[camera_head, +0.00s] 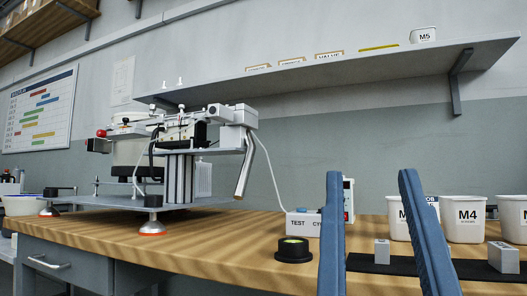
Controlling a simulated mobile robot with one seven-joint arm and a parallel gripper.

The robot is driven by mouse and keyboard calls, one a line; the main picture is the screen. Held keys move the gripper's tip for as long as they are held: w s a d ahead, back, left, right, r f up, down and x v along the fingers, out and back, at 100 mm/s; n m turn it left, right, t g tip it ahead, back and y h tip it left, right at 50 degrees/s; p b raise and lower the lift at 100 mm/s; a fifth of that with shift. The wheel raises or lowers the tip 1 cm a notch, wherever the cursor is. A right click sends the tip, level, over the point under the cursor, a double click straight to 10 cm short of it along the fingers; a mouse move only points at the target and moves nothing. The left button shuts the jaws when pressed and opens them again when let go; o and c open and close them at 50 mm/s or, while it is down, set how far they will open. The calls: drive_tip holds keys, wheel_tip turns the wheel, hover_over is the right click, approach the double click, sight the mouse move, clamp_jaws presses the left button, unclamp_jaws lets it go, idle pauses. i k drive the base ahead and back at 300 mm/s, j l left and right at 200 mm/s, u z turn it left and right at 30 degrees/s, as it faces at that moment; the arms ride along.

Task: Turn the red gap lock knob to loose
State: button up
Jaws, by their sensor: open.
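A small red round knob (101,133) sits at the left end of the gantry screwdriver machine (175,155), on its upper mechanism. It is the only red knob that I make out. It is small here, and I cannot read any loose or tight marking or tell its setting. My gripper (371,174) is in the right foreground, its two blue fingers pointing up and spread apart with nothing between them. It is far to the right of the red knob and not touching the machine.
The machine stands on feet with red bases on a wooden bench (190,240). A TEST CYCLE box (300,224), a black round button housing (293,253) and white bins, one marked M4 (464,218), stand on the bench. A grey shelf (340,74) hangs above. The front middle of the bench is clear.

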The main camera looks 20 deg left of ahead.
sight(100, 133)
drive_tip(key=u, duration=1.2)
